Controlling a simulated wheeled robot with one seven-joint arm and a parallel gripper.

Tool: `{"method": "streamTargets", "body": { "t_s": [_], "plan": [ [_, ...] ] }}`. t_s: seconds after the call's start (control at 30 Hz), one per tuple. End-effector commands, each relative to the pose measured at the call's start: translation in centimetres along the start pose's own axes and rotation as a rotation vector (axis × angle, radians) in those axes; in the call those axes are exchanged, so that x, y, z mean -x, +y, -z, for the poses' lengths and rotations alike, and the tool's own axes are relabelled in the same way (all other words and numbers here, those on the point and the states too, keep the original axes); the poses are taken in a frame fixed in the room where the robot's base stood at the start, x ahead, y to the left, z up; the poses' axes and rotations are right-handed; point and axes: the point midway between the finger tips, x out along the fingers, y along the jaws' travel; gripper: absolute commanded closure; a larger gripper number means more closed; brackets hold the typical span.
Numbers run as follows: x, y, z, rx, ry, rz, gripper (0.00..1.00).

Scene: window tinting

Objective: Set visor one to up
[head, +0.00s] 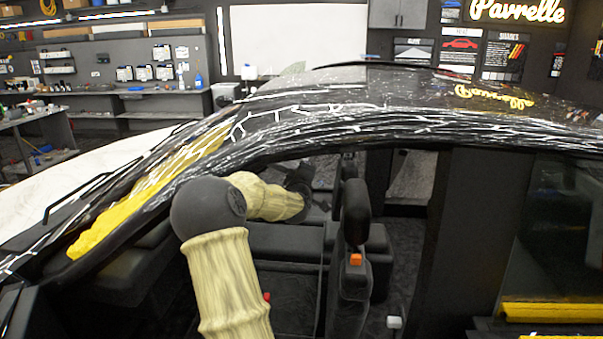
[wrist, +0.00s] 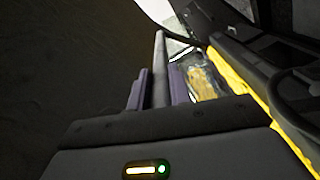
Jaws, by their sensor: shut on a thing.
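In the wrist view, the two purple fingers of my gripper (wrist: 159,90) are closed on either side of a thin grey panel edge, which looks like visor one (wrist: 158,60). It is seen nearly edge-on and runs away from the fingers, so its angle is hard to judge. In the head view, my arm reaches through the side opening into the black car's cabin. Its dark wrist end is under the roof, and the fingers and the visor cannot be made out there.
The car roof edge (head: 330,125) passes just above my arm. A front seat headrest (head: 356,210) stands right of my wrist. In the wrist view, a dark surface fills the left side, and a yellow strip (wrist: 240,75) and a dark steering wheel-like rim lie right.

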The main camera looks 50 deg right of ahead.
Motion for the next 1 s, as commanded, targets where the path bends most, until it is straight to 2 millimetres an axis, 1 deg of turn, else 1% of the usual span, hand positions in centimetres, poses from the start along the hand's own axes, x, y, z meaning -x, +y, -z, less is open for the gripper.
{"method": "streamTargets", "body": {
  "t_s": [0.1, 0.13, 0.23, 0.53, 0.67, 0.77, 0.87, 1.0],
  "plan": [
    [0.0, -0.1, 0.2, 0.000, 0.004, 0.001, 1.00],
    [0.0, -0.1, 0.2, 0.000, 0.004, 0.001, 0.78],
    [0.0, -0.1, 0.2, -0.001, 0.004, 0.001, 0.58],
    [0.1, -0.1, 0.1, -0.002, 0.002, 0.001, 0.58],
    [0.7, -0.1, 0.1, -0.002, 0.002, 0.001, 0.58],
    [1.7, -0.1, 0.1, -0.004, 0.003, 0.000, 0.58],
    [3.1, -0.2, 0.1, -0.005, 0.002, 0.001, 0.58],
    [5.7, -0.2, 0.1, -0.006, 0.003, 0.001, 0.58]
  ]
}}
